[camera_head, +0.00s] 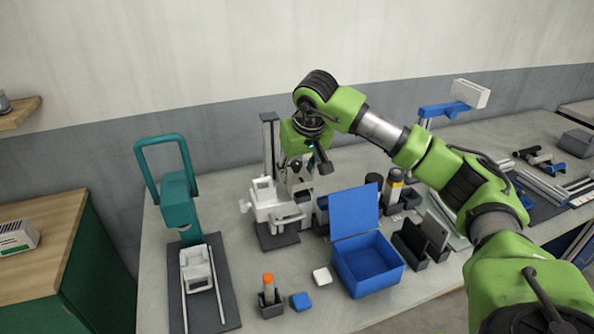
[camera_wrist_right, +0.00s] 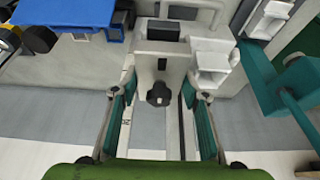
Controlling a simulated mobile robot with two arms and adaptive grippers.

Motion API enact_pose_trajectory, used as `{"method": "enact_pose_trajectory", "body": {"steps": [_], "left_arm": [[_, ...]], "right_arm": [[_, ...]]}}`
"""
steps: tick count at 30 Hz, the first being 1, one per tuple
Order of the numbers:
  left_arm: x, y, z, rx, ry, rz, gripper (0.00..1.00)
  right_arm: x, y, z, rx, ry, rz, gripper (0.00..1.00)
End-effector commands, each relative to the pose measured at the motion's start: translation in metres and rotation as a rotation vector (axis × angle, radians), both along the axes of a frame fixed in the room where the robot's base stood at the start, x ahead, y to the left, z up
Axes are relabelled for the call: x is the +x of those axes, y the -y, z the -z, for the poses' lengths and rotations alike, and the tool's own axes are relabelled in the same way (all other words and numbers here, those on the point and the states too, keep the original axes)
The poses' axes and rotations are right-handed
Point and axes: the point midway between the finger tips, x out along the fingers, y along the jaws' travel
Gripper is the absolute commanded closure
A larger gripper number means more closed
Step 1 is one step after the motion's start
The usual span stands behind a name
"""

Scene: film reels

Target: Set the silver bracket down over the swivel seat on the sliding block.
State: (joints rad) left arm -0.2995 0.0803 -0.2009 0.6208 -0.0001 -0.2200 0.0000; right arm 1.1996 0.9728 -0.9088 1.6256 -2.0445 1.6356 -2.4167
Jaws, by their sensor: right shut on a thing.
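My right gripper (camera_head: 301,170) points down at the white bench device (camera_head: 272,208), near its dark column (camera_head: 269,145). In the wrist view the green-padded fingers of my right gripper (camera_wrist_right: 160,95) are on both sides of the silver bracket (camera_wrist_right: 144,76), which has a black star knob (camera_wrist_right: 159,93). My right gripper is shut on this bracket. In the head view the bracket (camera_head: 299,187) shows below the gripper, close to the white device. I cannot tell whether they touch. The swivel seat and sliding block are not clearly distinguishable. My left gripper is out of view.
An open blue box (camera_head: 368,268) stands right of the white device. A teal press (camera_head: 178,205) stands at left. A small holder with an orange-capped bottle (camera_head: 268,290), a blue block (camera_head: 301,301) and a white block (camera_head: 322,276) lie in front. Dark holders (camera_head: 410,245) stand further right.

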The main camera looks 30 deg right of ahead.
Motion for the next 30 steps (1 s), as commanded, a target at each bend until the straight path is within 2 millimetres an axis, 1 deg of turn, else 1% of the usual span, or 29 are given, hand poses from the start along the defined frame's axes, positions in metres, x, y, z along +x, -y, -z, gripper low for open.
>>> {"method": "enact_pose_trajectory", "body": {"steps": [30], "left_arm": [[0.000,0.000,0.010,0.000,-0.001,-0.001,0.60]], "right_arm": [[0.000,0.000,0.015,0.000,0.001,0.000,0.88]]}}
